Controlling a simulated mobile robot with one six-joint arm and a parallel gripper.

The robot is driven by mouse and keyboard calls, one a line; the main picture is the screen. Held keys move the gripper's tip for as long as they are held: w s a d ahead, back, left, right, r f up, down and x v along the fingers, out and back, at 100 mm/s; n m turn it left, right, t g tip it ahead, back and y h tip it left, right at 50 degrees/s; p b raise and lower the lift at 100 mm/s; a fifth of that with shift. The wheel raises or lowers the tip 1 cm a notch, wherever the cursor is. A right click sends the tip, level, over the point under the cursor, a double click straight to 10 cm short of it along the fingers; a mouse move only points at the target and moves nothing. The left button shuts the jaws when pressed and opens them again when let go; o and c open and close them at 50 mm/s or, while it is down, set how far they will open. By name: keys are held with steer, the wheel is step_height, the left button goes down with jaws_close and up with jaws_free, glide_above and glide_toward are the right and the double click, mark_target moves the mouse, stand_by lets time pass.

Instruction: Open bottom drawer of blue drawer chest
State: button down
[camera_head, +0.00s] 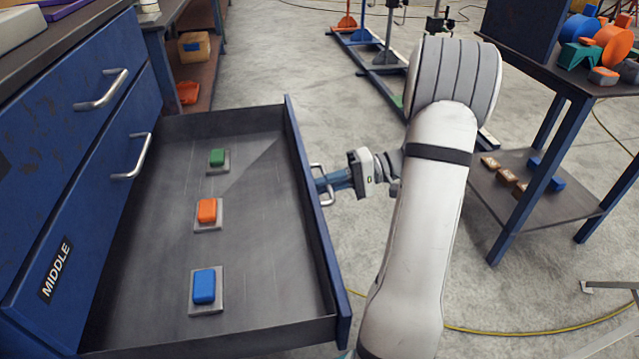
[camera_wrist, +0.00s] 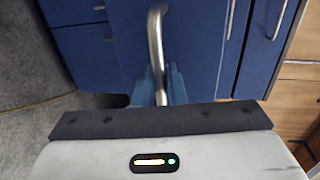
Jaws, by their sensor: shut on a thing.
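The blue drawer chest (camera_head: 62,135) stands at the left in the head view, with a front marked MIDDLE. The drawer below that front, the bottom drawer (camera_head: 255,225), is pulled far out. Its grey floor holds a green block (camera_head: 217,157), an orange block (camera_head: 207,210) and a blue block (camera_head: 204,286), each on a grey plate. My gripper (camera_head: 321,184) is at the outer side of the drawer front, shut on its metal handle (camera_head: 327,200). In the wrist view the handle (camera_wrist: 155,45) runs down between my fingers (camera_wrist: 160,88); the grip itself is partly hidden.
A blue-framed table (camera_head: 545,85) with coloured parts stands at the right, with blocks on its lower shelf (camera_head: 530,205). Stands on a rail (camera_head: 385,60) are behind my arm. A yellow cable (camera_head: 540,331) crosses the floor. Bare floor (camera_head: 265,60) lies behind the drawer.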

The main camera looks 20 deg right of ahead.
steer(key=shift+w, duration=0.3)
steer(key=c, duration=1.6)
jaws_free()
steer(key=p+v, duration=0.2)
steer(key=v, duration=0.5)
steer(key=shift+s+d+r+p, duration=0.1)
steer(key=shift+s+d+p, duration=0.05)
steer(key=shift+d+p, duration=0.2)
